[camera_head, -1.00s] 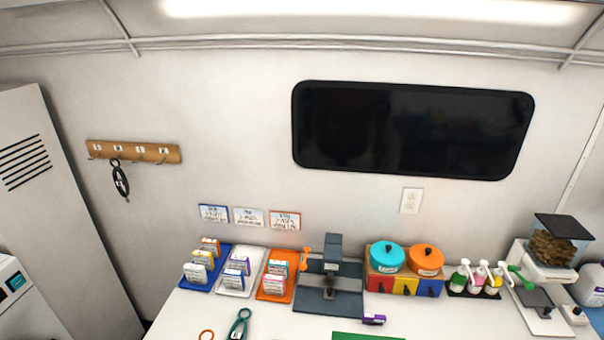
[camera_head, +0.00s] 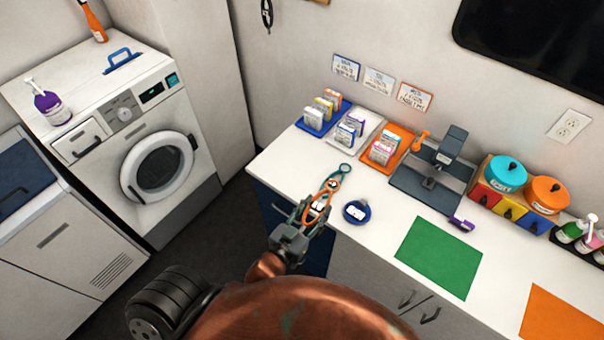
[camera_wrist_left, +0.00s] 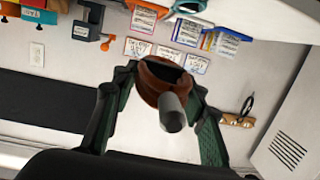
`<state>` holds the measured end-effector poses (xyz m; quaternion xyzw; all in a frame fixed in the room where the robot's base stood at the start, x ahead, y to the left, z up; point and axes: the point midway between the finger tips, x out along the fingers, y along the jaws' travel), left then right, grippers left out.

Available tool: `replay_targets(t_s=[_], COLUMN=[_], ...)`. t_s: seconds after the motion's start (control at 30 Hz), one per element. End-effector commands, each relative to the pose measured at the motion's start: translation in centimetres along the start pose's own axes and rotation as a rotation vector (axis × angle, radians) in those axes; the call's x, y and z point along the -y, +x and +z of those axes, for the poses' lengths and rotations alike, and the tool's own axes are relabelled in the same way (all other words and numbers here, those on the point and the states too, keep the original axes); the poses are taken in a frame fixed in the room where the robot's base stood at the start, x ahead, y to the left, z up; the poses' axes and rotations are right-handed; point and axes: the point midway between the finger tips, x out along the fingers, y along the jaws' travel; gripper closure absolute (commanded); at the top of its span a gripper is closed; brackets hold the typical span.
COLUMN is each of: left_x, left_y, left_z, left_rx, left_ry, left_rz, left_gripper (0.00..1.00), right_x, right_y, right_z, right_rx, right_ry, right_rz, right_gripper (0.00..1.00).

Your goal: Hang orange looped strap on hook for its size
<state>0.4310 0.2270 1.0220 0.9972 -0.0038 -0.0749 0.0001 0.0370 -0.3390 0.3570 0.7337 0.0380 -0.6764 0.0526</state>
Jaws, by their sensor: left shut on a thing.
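My left gripper (camera_head: 304,218) is shut on the orange looped strap (camera_head: 327,193) near the counter's left front edge. In the left wrist view the strap (camera_wrist_left: 160,72) shows as a dark orange loop with a grey round end, between the fingers (camera_wrist_left: 165,105). A teal looped strap (camera_head: 346,169) shows just behind it in the head view. The wooden hook rail (camera_wrist_left: 237,121) on the wall appears in the left wrist view with a black looped strap (camera_wrist_left: 247,105) hanging from it; in the head view this strap (camera_head: 267,13) is at the top edge. Hook labels are not readable.
A blue round item (camera_head: 356,211) lies on the counter right of the gripper. Blue, white and orange trays (camera_head: 402,136) with small boxes stand along the wall. A dark stand (camera_head: 435,180) and green mat (camera_head: 437,257) are farther right. A washer (camera_head: 150,150) is at left.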

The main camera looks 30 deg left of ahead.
Motion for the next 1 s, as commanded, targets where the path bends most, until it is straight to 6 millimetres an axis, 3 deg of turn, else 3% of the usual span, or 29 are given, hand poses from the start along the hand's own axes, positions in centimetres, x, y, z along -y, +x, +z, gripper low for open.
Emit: replay_targets(t_s=[0.17,0.3,0.6,0.8,1.0], left_x=[5.0,9.9,19.1,21.9,22.4], left_y=[1.7,3.1,5.2,5.7,5.8], left_z=[2.4,3.1,0.4,-1.7,-2.1], left_rx=[-0.002,-0.004,-0.006,-0.003,-0.001], left_ry=[0.011,0.016,0.018,0.016,0.013], left_rz=[0.016,0.028,0.053,0.066,0.07], left_gripper=[0.87,0.87,0.87,0.87,0.87], right_x=[0.0,0.0,-0.1,-0.1,-0.1], right_y=[0.0,0.0,0.0,0.0,0.0], right_z=[0.0,0.0,0.0,0.1,0.1], right_rx=[0.0,0.0,0.001,0.001,0.001], right_ry=[0.0,0.0,0.0,0.0,0.0], right_rz=[0.0,0.0,0.001,0.001,0.001], right_gripper=[0.39,0.39,0.39,0.39,0.39])
